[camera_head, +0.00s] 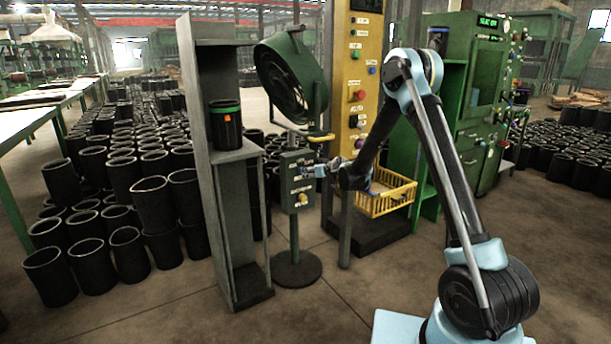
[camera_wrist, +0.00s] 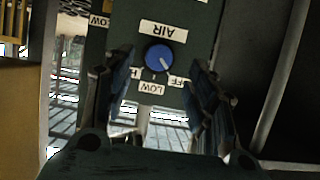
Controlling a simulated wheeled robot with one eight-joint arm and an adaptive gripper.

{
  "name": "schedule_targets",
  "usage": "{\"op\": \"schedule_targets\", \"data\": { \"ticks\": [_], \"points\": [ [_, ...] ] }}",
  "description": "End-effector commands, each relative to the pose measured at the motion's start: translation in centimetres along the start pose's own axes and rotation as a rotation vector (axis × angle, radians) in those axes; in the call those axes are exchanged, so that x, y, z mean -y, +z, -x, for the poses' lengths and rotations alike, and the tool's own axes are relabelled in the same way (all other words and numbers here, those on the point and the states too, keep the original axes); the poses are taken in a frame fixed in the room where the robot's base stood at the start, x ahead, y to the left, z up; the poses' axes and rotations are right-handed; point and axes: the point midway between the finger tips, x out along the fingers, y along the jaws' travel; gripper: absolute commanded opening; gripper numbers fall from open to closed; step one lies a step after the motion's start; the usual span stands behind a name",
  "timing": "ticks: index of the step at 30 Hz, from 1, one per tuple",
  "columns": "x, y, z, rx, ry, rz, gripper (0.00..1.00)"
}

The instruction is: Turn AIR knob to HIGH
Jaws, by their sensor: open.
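The blue AIR knob (camera_wrist: 158,58) sits on a dark green panel (camera_wrist: 196,22) in the wrist view, where the labels appear upside down. The AIR label (camera_wrist: 163,29) is above it in the picture and the LOW label (camera_wrist: 151,88) below it. The OFF label (camera_wrist: 180,83) is at lower right, and the HIGH label at left is mostly hidden by a finger. A small pale mark on the knob seems to point to lower right, toward OFF. My gripper (camera_wrist: 166,100) is open, fingers on either side of the knob, apparently not touching it. It also faces the control box (camera_head: 297,187) in the head view.
A green fan (camera_head: 292,78) stands above the control box. A grey shelf (camera_head: 218,170) with a black sleeve (camera_head: 225,128) is close on the left. A yellow panel (camera_head: 358,75) and yellow basket (camera_head: 384,196) are behind my arm. Many black sleeves fill the floor at left.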

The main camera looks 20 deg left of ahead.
Motion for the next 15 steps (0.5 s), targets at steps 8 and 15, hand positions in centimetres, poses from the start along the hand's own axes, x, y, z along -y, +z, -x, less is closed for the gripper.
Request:
{"op": "schedule_targets", "data": {
  "ticks": [8,15],
  "points": [
    [0.0,0.0,-4.2,0.000,0.000,0.000,0.52],
    [0.0,0.0,-6.1,0.000,0.000,0.000,0.52]
  ]
}}
